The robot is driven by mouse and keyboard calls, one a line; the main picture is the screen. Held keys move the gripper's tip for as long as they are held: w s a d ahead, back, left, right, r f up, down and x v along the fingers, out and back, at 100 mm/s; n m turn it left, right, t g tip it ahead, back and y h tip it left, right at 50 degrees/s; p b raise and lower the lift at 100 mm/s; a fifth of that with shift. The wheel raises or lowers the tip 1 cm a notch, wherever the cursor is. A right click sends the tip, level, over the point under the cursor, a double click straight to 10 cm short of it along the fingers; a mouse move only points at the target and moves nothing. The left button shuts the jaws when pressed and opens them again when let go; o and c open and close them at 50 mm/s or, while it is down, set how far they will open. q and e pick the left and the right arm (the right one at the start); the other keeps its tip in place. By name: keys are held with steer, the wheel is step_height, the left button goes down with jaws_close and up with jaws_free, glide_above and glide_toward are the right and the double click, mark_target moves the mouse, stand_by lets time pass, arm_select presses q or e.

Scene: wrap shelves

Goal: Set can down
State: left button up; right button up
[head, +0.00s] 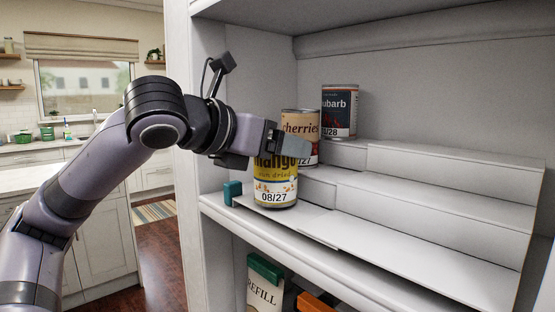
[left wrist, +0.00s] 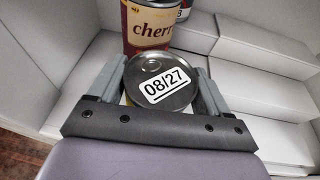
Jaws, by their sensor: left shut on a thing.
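A yellow mango can (head: 275,187) labelled 08/27 stands upright at the front left of the stepped white shelf. My left gripper (head: 285,148) is shut on its upper part, coming from the left. In the left wrist view the can's metal lid (left wrist: 162,84) with its 08/27 label lies between the two grey fingers of my left gripper (left wrist: 160,85). The can's bottom looks level with the lowest step; I cannot tell whether it touches. My right gripper is in neither view.
A cherries can (head: 301,125) stands on the step behind, also seen in the left wrist view (left wrist: 148,27). A rhubarb can (head: 339,112) is on the top step. A teal clip (head: 232,192) sits at the shelf's left front edge. The steps (head: 420,205) are bare to the right.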

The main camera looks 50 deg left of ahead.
arm_select(q)
steer(key=shift+w+f, duration=0.2)
steer(key=shift+f, duration=0.05)
steer(key=shift+f, duration=0.2)
steer(key=o, duration=1.2)
steer(key=shift+o, duration=0.2)
steer(key=shift+r, duration=0.1)
steer(key=shift+r, duration=0.25)
steer(key=v, duration=1.2)
steer(key=shift+f, duration=0.15)
